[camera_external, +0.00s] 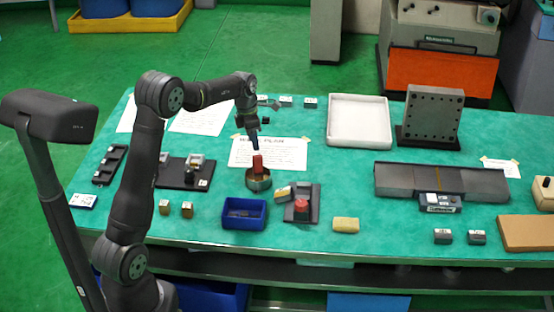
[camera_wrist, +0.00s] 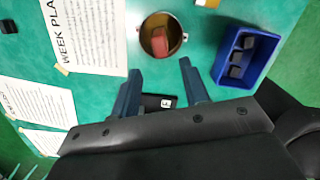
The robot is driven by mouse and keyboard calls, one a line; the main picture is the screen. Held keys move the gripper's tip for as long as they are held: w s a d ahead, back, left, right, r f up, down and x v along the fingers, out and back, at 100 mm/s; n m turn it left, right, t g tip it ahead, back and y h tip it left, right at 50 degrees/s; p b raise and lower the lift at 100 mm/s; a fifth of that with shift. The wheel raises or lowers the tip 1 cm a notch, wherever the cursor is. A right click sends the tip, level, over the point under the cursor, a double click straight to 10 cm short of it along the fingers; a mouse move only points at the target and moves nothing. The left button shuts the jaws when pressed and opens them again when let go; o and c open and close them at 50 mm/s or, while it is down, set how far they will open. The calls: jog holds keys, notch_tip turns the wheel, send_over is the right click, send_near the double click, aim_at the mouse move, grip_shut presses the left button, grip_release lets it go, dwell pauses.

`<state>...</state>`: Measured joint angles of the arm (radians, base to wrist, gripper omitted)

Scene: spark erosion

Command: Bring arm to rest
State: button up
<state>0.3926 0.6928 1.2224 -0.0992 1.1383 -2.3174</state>
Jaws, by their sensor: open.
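My gripper (camera_external: 254,141) hangs over the green table (camera_external: 330,232), above a round metal cup (camera_external: 259,182) with a red-brown piece (camera_external: 257,165) standing in it. In the wrist view my gripper (camera_wrist: 157,80) shows two blue fingers spread apart with nothing between their tips. The cup (camera_wrist: 143,38) and the red piece (camera_wrist: 160,42) lie just beyond the fingertips in that view. I cannot tell the exact height of the fingers above the piece.
A blue bin (camera_external: 244,214) with dark pieces stands in front of the cup. A black fixture with a red knob (camera_external: 301,206) is to its right. A white tray (camera_external: 358,122) and an upright drilled plate (camera_external: 432,117) stand farther back. Papers (camera_external: 270,152) lie behind the cup.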

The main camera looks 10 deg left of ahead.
aim_at(258, 156)
jog(key=f, duration=0.4)
jog(key=d+f, duration=0.1)
jog(key=f, duration=0.7)
jog(key=shift+w+d+f, duration=0.2)
jog(key=shift+w+d, duration=0.05)
notch_tip(258, 156, up, 3)
jog(key=shift+f, duration=0.2)
jog(key=shift+r, duration=0.65)
